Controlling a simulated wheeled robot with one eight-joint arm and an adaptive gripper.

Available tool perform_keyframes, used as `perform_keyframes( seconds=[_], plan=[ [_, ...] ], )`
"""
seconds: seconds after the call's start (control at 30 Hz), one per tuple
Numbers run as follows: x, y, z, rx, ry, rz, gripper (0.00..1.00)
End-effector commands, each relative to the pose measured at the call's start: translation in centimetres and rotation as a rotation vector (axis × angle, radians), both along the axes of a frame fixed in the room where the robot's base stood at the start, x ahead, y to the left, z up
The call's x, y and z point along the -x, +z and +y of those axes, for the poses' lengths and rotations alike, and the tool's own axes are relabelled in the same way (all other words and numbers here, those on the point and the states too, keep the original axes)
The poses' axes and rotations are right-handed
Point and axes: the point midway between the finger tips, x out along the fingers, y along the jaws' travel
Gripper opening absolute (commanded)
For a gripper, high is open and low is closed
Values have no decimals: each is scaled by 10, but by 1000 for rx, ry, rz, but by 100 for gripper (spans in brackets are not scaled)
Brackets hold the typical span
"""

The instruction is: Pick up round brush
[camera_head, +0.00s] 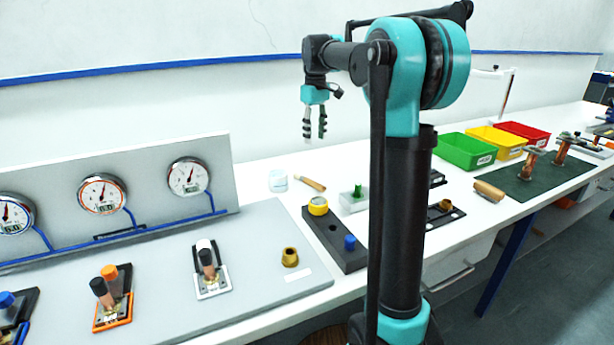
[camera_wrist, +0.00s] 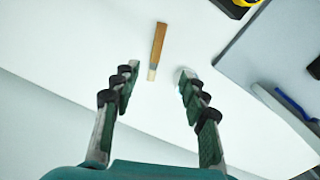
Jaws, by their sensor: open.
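The round brush, a thin item with a wooden handle (camera_head: 311,184), lies on the white bench near a white jar. In the wrist view its brown handle (camera_wrist: 158,42) points away from me, with a pale end towards me. My gripper (camera_head: 315,136) hangs in the air above the bench, fingers down. In the wrist view my gripper (camera_wrist: 157,74) is open and empty, and the brush's near end shows between and beyond the fingertips. The gripper does not appear to touch the brush. The brush is not hidden in either view.
The white jar (camera_head: 278,182) stands just left of the brush. A dark block (camera_head: 335,240) with a yellow-ringed part and a blue knob lies in front. A white holder (camera_head: 354,200) with a green part is to the right. Gauges stand at left; coloured bins stand farther right.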

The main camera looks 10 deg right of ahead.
Motion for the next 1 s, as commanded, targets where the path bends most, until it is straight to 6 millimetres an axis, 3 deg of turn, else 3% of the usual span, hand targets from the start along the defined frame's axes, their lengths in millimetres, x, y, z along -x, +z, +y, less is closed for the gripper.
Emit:
perform_keyframes(
  seconds=[0.17,0.6,1.0],
  plan=[
    [0,-17,0,0,0,0,44],
    [0,-102,0,0,0,0,44],
    [-2,-137,0,0,0,0,44]
  ],
)
